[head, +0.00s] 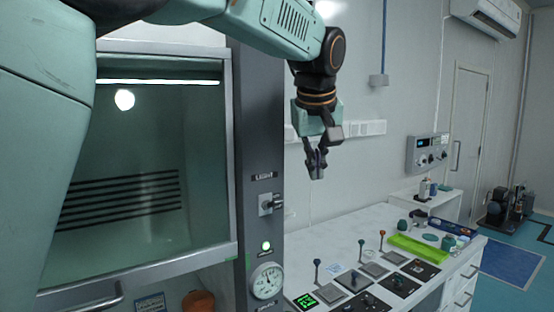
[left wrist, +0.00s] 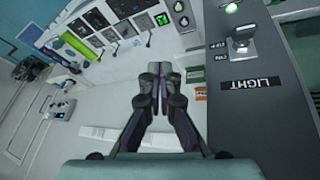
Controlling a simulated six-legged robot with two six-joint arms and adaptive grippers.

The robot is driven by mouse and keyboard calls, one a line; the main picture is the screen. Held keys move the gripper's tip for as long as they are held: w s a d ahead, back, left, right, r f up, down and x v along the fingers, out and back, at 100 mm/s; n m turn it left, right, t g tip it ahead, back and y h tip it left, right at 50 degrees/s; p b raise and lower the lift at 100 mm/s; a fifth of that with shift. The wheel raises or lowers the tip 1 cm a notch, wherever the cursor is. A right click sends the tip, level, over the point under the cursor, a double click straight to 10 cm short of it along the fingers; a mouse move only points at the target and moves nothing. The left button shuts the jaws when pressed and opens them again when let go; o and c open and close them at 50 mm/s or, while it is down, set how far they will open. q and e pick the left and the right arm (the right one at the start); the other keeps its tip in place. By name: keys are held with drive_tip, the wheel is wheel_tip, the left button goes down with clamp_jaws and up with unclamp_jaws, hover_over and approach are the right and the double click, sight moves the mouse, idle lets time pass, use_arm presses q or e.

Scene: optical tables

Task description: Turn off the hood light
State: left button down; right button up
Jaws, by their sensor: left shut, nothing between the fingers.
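The fume hood (head: 130,190) is on the left of the head view, with its lamp strip (head: 160,82) lit bright white under the top. On the hood's dark right post is the light switch (head: 268,204), a plate with a protruding lever, below a LIGHT label (head: 264,176). The switch also shows in the left wrist view (left wrist: 241,40), upside down, with its lever beside the OFF and ON marks. My left gripper (head: 317,174) is shut and empty, to the right of the post and apart from the switch. Its fingers also show in the left wrist view (left wrist: 158,85). My right gripper is out of view.
Below the switch are a green lamp (head: 266,246) and a round gauge (head: 267,281). A white bench (head: 335,262) to the right holds several upright levers, dark panels and a green tray (head: 415,249). The air right of the post is free.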

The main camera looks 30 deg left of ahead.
use_arm(q)
drive_tip(key=s+r+n+g, duration=0.1)
drive_tip(key=s+r+n, duration=0.1)
drive_tip(key=s+r, duration=0.25)
wheel_tip(320, 180, up, 3)
drive_tip(key=n+g+p, duration=0.1)
drive_tip(key=n+g, duration=0.1)
drive_tip(key=n, duration=0.1)
hover_over(275, 203)
drive_tip(key=d, duration=0.2)
drive_tip(key=shift+d+r+y, duration=0.1)
drive_tip(key=shift+r+y, duration=0.05)
drive_tip(key=shift+y, duration=0.25)
drive_tip(key=x, duration=1)
drive_tip(key=shift+s+p, duration=0.1)
drive_tip(key=shift+p, duration=0.2)
